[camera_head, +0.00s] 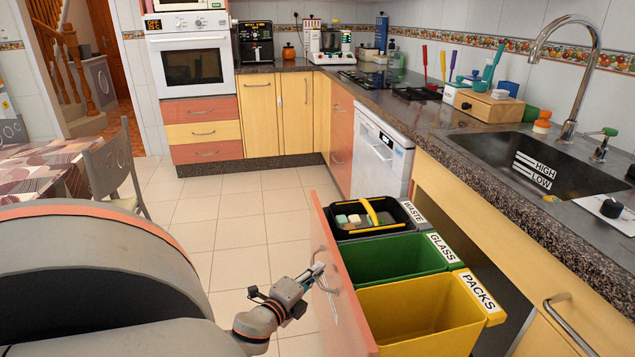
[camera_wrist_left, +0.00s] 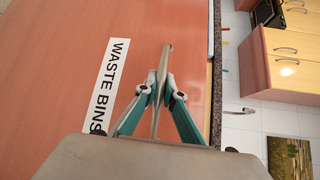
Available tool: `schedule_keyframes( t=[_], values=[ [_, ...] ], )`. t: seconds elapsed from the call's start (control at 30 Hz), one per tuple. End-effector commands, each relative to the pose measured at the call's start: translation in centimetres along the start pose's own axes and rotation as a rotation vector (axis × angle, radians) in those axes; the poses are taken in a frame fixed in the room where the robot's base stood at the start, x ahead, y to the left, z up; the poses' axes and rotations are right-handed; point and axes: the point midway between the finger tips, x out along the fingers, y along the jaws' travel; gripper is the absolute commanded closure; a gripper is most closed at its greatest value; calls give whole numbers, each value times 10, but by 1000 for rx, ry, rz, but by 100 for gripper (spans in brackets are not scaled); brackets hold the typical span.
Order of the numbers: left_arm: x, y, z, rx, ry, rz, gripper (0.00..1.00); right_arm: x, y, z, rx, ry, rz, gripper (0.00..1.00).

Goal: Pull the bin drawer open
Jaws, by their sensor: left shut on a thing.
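The bin drawer has an orange-pink front (camera_head: 340,275) and stands pulled well out from under the counter. Its front, with a white "WASTE BINS" label (camera_wrist_left: 110,85), fills much of the left wrist view. Inside it are a black waste bin (camera_head: 395,214), a green glass bin (camera_head: 385,258) and a yellow packs bin (camera_head: 425,315). My left gripper (camera_head: 318,270) is at the outer face of the drawer front, shut on the metal drawer handle (camera_head: 327,288). The handle also shows between the fingers in the left wrist view (camera_wrist_left: 164,60). My right gripper is not in view.
A white dishwasher (camera_head: 380,155) stands beyond the drawer, under the counter with the sink (camera_head: 550,165). A chair (camera_head: 115,165) and a table (camera_head: 45,165) are at the left. The tiled floor (camera_head: 235,225) between is clear.

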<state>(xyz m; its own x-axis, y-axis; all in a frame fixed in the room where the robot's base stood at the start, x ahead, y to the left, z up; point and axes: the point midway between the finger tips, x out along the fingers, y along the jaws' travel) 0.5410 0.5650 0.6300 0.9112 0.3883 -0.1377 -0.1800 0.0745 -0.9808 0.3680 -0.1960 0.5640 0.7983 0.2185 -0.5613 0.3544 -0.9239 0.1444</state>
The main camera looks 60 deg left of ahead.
Motion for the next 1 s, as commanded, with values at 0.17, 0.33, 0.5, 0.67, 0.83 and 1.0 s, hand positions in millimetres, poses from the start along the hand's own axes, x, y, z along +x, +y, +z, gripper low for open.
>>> schedule_keyframes(
  t=[0.17, 0.33, 0.5, 0.67, 0.83, 1.0],
  values=[
    [0, 0, -1, -1, 1, 0, 74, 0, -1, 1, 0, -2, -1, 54],
    [0, 0, 0, 0, 1, 0, 74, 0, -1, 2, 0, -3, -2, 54],
    [-4, 1, 0, -1, 0, 1, 74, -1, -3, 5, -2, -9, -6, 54],
    [-25, 2, 0, -1, -1, 3, 74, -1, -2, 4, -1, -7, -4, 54],
    [-52, 1, 0, -2, -1, 3, 74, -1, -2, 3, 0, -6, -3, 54],
    [-70, 1, 0, -1, 0, 1, 74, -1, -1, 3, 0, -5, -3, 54]
  ],
)
